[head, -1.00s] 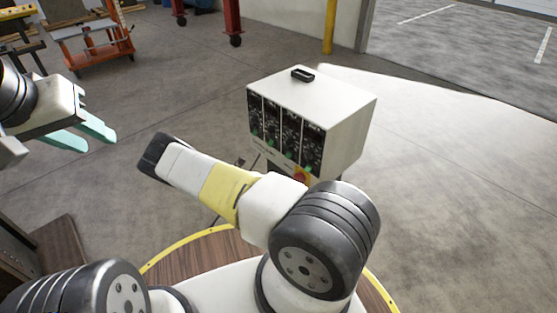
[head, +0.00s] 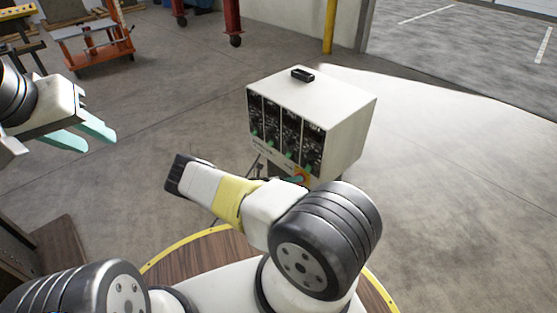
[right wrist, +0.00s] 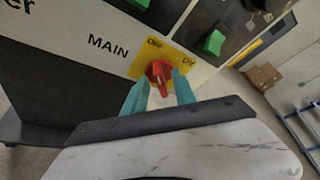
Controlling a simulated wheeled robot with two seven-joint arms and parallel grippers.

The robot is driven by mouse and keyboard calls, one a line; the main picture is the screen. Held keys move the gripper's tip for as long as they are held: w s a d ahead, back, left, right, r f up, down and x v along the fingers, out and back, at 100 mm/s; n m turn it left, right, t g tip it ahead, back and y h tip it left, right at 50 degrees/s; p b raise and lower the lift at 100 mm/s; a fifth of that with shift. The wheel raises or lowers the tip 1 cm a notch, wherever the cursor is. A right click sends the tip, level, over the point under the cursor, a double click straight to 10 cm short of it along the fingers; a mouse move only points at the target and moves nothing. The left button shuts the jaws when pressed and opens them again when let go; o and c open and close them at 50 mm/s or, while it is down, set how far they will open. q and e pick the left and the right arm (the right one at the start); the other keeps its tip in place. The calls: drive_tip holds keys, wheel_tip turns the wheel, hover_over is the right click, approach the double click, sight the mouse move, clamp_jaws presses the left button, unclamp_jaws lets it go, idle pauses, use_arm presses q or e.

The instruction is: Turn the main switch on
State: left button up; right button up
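The main switch is a red rotary knob (right wrist: 159,74) on a yellow plate (right wrist: 142,66), beside the word MAIN. In the head view, part of its red and yellow (head: 304,174) shows low on the front of the white control box (head: 340,122). My right gripper (right wrist: 161,82) has its two teal fingers apart, one on each side of the knob. I cannot tell whether they touch it. In the head view, a bit of teal finger shows just left of the switch; my arm hides the rest. My left gripper (head: 99,142) is open and empty, far left of the box.
Green switches (right wrist: 214,42) sit on dark panels above the main switch. A black handle (head: 302,75) is on top of the box. An orange cart (head: 95,45) stands at the back left, and a yellow post (head: 329,25) at the back. The floor between is clear.

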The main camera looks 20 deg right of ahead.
clamp_jaws()
idle(0.3)
drive_tip(key=shift+s+d+m+t+y, duration=0.1)
drive_tip(key=shift+s+m+t+y, duration=0.3)
drive_tip(key=shift+m+t, duration=1.25)
drive_tip(key=shift+s+d+m+t+y, duration=0.15)
drive_tip(key=shift+m+t+y, duration=0.65)
drive_tip(key=shift+m, duration=1.55)
drive_tip(key=shift+s+d+m+t+y, duration=0.1)
drive_tip(key=shift+s+m+t+y, duration=0.25)
drive_tip(key=shift+m+t, duration=1.35)
drive_tip(key=shift+w+m+g, duration=0.1)
drive_tip(key=shift+m+g, duration=0.15)
drive_tip(key=shift+m, duration=0.15)
unclamp_jaws()
